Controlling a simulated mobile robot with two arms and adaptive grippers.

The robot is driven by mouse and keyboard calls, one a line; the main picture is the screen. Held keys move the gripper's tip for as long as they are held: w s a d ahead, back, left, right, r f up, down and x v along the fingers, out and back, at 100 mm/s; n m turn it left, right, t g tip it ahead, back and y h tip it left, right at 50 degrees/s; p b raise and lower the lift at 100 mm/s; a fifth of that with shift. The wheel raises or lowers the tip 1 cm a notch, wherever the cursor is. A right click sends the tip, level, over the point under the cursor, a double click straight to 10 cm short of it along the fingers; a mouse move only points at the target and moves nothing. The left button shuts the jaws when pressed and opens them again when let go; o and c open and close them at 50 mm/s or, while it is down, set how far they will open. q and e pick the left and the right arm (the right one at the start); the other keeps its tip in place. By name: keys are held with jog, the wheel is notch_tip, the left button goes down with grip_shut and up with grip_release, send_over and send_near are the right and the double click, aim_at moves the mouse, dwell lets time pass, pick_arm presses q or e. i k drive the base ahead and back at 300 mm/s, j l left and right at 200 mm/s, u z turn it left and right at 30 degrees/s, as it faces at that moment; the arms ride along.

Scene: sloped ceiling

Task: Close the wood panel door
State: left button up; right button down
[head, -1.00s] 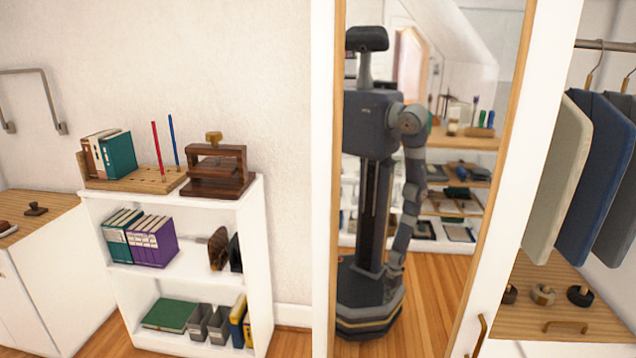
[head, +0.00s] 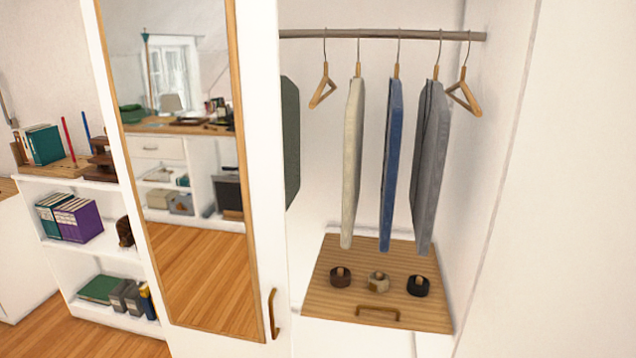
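A door (head: 264,150) with a white frame stands in the middle left of the head view. It carries a tall mirror (head: 195,270) with a wood border (head: 245,200). A curved brass-coloured handle (head: 272,313) sits low on its right edge. To its right is an open wardrobe space, with its inside in plain view. I cannot tell whether this mirrored door is the wood panel door; no door with a plain wood face shows. Neither of my grippers is in view.
In the wardrobe, garments (head: 391,165) hang from a rail (head: 380,36) above a wooden drawer top (head: 330,295) with several small round items. A white shelf unit (head: 75,275) with books stands at the left. A plain white surface (head: 570,180) fills the right side.

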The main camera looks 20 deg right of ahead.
aim_at(558, 278)
jog(key=k+l, duration=0.15)
jog(key=l, duration=0.25)
jog(key=k+l, duration=0.2)
jog(key=l, duration=0.2)
jog(key=k+l, duration=0.15)
jog(key=l, duration=0.25)
jog(key=k+l, duration=0.15)
jog(key=l, duration=0.25)
jog(key=k+l, duration=0.2)
jog(key=l, duration=0.15)
jog(key=k+l, duration=0.15)
jog(key=l, duration=0.25)
